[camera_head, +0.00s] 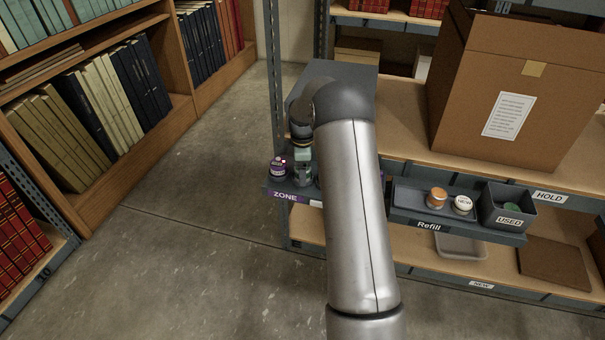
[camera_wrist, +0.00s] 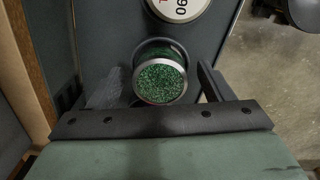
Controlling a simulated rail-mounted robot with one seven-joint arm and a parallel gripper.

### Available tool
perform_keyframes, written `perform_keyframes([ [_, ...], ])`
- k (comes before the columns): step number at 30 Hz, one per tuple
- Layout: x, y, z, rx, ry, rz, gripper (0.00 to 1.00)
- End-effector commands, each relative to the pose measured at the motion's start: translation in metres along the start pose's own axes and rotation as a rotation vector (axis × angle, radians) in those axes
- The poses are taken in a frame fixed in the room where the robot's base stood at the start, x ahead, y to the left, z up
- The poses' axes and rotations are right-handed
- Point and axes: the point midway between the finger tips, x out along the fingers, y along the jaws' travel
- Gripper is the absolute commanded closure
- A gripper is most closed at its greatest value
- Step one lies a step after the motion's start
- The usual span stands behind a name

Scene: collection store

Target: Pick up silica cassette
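A silica cassette (camera_wrist: 160,80), a round silver-rimmed piece filled with green granules, shows in the wrist view. It lies between the two fingers of my gripper (camera_wrist: 160,73). The fingers are apart, with a visible gap on the right side; contact on the left is hard to tell. In the head view my gripper (camera_head: 303,180) is small, at the ZONE tray (camera_head: 290,196) left of my arm. The cassette cannot be made out there.
A purple device (camera_head: 278,169) with a red light stands just left of my gripper. A white disc (camera_wrist: 178,6) with digits is above the cassette in the wrist view. The Refill tray (camera_head: 408,212) holds an orange-topped can (camera_head: 437,198) and a white can (camera_head: 463,205). A USED bin (camera_head: 511,222) holds something green.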

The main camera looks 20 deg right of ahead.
Motion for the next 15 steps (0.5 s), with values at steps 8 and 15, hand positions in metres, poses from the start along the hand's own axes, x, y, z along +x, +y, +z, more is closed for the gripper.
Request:
perform_keyframes([
  [8,-0.0005,0.0001,0.0000,0.000,0.000,0.000,0.76],
  [15,-0.0022,0.0003,0.0000,0.000,0.000,0.001,0.76],
])
